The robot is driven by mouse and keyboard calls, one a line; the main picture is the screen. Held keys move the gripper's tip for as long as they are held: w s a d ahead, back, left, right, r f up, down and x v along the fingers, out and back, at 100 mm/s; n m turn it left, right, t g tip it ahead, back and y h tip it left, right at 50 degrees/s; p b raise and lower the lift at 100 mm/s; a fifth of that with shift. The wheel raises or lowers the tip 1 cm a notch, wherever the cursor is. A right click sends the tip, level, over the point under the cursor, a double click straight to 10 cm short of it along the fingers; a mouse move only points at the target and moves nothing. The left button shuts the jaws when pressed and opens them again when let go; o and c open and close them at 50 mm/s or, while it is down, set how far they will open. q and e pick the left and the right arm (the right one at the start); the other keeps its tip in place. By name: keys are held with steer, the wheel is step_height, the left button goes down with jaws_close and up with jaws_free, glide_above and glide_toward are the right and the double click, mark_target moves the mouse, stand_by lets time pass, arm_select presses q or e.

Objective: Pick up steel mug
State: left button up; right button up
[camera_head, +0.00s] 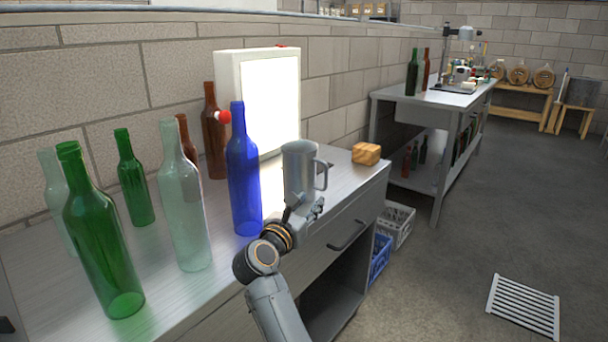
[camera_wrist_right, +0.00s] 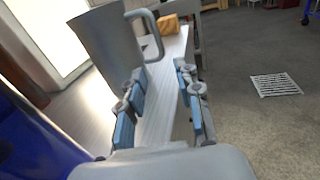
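The steel mug (camera_head: 299,168) is grey and upright at the right part of the steel counter (camera_head: 345,178), near its front edge, with its handle to the right. In the right wrist view the mug (camera_wrist_right: 108,42) is at upper left, its handle reaching toward the middle. My right gripper (camera_head: 304,208) is just in front of the mug's lower part. In the wrist view its fingers (camera_wrist_right: 160,82) are apart with nothing between them; the mug is beyond the left finger. Contact cannot be told. The mug's base is partly hidden by the gripper. My left gripper is not in view.
A blue bottle (camera_head: 243,175) stands close left of the mug, with green, clear and brown bottles further left. A lit white panel (camera_head: 270,95) stands behind. A wooden block (camera_head: 366,153) lies to the right. Crates (camera_head: 395,225) sit on the floor beside the counter.

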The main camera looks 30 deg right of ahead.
mark_target(325, 184)
steer(key=x, duration=0.5)
steer(key=shift+f, duration=0.1)
steer(key=x, duration=0.5)
steer(key=shift+w+d+r+b, duration=0.1)
steer(key=shift+d+r+b, duration=0.1)
steer(key=shift+b, duration=0.15)
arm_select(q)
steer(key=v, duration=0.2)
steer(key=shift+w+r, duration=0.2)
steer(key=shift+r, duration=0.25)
arm_select(e)
steer(key=shift+w+d, duration=0.1)
steer(key=shift+d, duration=0.05)
steer(key=shift+c, duration=0.4)
jaws_close()
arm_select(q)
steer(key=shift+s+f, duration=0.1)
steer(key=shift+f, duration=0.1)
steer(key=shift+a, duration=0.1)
arm_select(e)
steer(key=shift+r, duration=0.1)
